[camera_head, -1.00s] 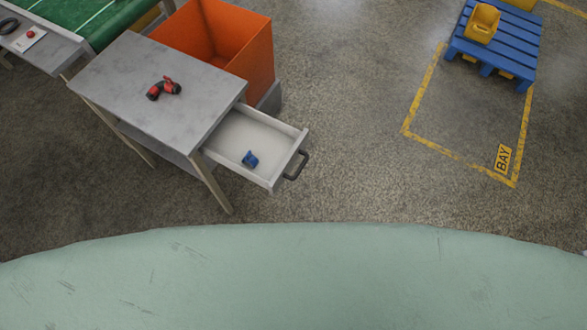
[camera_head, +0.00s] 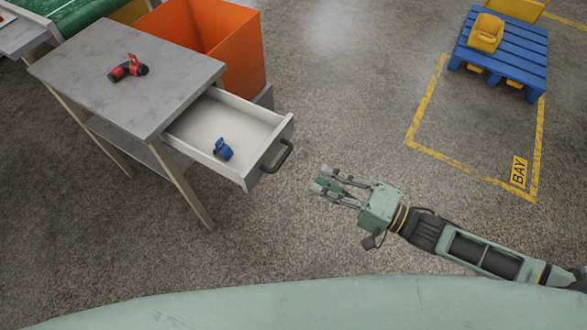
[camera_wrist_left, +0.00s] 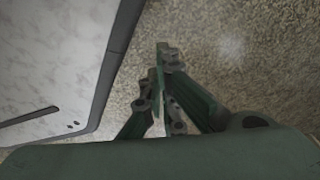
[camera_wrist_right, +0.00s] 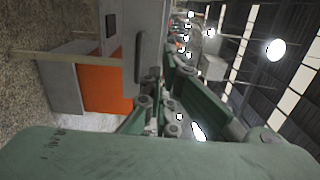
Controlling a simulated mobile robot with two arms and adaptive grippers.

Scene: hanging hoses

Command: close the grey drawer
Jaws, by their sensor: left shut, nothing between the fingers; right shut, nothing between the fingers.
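The grey drawer (camera_head: 228,138) stands pulled out from the right side of a grey table (camera_head: 130,75). It has a light inside, a dark bar handle (camera_head: 277,157) on its front, and a small blue object (camera_head: 222,149) lying in it. My right gripper (camera_head: 322,183) is shut and empty, to the right of the handle and apart from it. In the right wrist view the drawer front and handle (camera_wrist_right: 139,57) show ahead of the right gripper (camera_wrist_right: 160,75). My left gripper (camera_wrist_left: 163,48) is shut and empty over the floor in the left wrist view; the head view does not show it.
An orange bin (camera_head: 215,45) stands behind the table. A red and black tool (camera_head: 128,68) lies on the tabletop.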

